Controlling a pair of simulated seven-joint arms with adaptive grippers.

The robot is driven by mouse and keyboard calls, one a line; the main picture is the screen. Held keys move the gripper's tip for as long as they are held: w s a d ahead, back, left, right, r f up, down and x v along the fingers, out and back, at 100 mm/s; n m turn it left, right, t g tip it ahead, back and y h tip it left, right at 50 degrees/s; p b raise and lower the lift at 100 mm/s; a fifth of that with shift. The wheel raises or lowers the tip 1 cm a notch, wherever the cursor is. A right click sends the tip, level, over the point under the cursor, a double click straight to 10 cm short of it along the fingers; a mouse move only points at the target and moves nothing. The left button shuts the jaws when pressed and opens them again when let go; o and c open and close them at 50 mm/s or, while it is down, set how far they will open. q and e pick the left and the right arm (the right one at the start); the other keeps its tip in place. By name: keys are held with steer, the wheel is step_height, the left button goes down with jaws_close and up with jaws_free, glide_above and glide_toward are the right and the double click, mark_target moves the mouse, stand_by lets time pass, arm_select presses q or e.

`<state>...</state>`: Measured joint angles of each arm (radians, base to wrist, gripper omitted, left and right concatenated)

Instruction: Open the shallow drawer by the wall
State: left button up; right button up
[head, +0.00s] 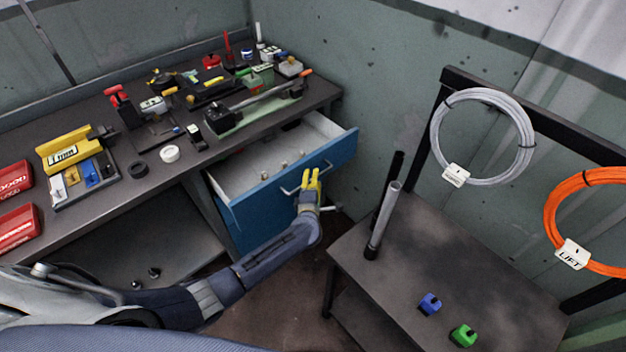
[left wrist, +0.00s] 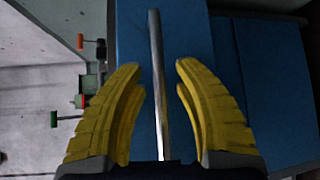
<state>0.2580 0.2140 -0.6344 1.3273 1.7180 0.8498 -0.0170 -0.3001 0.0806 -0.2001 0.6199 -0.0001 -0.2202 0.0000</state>
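The shallow drawer with a blue front (head: 256,208) is pulled out from under the bench beside the wall. Its grey inside shows, with a few small pale items in it. The drawer's bar handle (head: 286,192) runs across the front. My left gripper (head: 312,174) is at the right part of this handle. In the left wrist view the yellow fingers (left wrist: 159,66) are apart, with the metal handle (left wrist: 156,40) between them and gaps visible on both sides. The blue front (left wrist: 205,55) lies behind them. My right gripper is in neither view.
The dark bench (head: 110,200) carries tools, red bins (head: 15,228) and a yellow holder (head: 66,150). At right, a dark stand (head: 410,270) bears a grey tube (head: 383,220) and blue and green blocks (head: 464,335). Cable coils (head: 440,135) hang above it.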

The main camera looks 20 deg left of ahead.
arm_select(q)
jaws_close()
steer(key=s+d, duration=0.1)
steer(key=d, duration=0.1)
steer(key=s+d, duration=0.1)
steer(key=d, duration=0.1)
steer(key=shift+s, duration=0.35)
steer(key=shift+f, duration=0.1)
steer(key=shift+o, duration=0.6)
jaws_free()
steer(key=shift+s, duration=0.1)
steer(key=v, duration=0.7)
steer(key=shift+s, duration=0.15)
